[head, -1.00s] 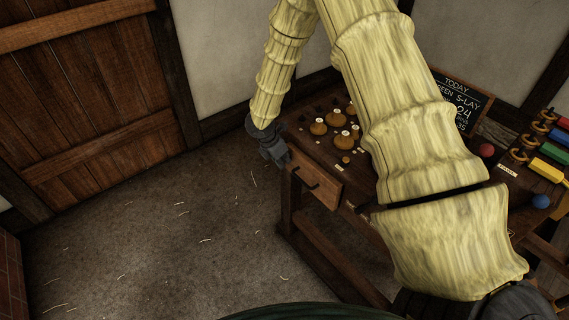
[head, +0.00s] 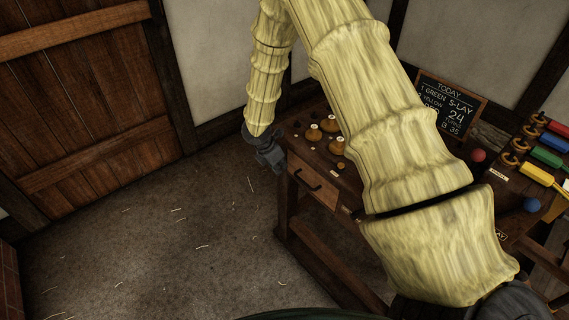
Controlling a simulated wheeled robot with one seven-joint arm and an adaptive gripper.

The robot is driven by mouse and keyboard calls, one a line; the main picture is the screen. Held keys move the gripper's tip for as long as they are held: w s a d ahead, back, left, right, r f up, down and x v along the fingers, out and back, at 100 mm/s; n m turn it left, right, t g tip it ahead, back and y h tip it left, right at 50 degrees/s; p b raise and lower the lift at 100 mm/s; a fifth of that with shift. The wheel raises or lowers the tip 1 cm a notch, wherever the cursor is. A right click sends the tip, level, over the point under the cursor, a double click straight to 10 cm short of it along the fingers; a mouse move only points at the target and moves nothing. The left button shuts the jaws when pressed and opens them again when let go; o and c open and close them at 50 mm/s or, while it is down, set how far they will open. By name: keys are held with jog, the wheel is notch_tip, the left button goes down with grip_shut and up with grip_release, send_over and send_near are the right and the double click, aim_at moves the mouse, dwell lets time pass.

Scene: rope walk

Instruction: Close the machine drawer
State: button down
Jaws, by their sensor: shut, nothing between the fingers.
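The machine drawer (head: 311,185) is a wooden front with a dark bar handle, at the near left end of the dark wooden bench (head: 285,222). Its front looks about level with the bench frame; I cannot tell whether a small gap is left. My gripper (head: 273,168) is dark grey, shut and empty. It hangs just left of the drawer, near the bench's left corner. I cannot tell whether it touches the bench. My pale yellow arm hides the middle of the bench.
Several wooden knobs (head: 313,133) stand on the bench top, with a red ball (head: 478,155) and a blue ball (head: 531,204). A chalkboard (head: 449,101) leans behind. Coloured handles (head: 546,158) lie at the right. The floor (head: 150,240) at left is clear except for straw bits.

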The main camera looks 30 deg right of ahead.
jog(key=a+v, duration=0.1)
jog(key=v, duration=0.9)
jog(key=shift+a+b, duration=0.2)
jog(key=shift+b, duration=0.2)
jog(key=s+a+f+m+g+y, duration=0.1)
jog(key=s+a+f+m+y, duration=0.2)
jog(key=s+f, duration=0.35)
jog(key=s+a+f+m, duration=0.35)
jog(key=s+f, duration=0.25)
jog(key=s, duration=0.2)
jog(key=s+a+f+m+g+y, duration=0.1)
jog(key=s+a+f+m+y, duration=0.1)
jog(key=s+a+f, duration=0.35)
jog(key=s+d+f+m, duration=0.1)
jog(key=s+f+m, duration=0.2)
jog(key=s+m, duration=0.3)
jog(key=s+d+f+m+t, duration=0.1)
jog(key=s+f+m, duration=0.2)
jog(key=s, duration=1.2)
jog(key=m, duration=0.2)
jog(key=shift+m+h, duration=0.3)
jog(key=shift+m, duration=0.05)
jog(key=shift+d, duration=0.1)
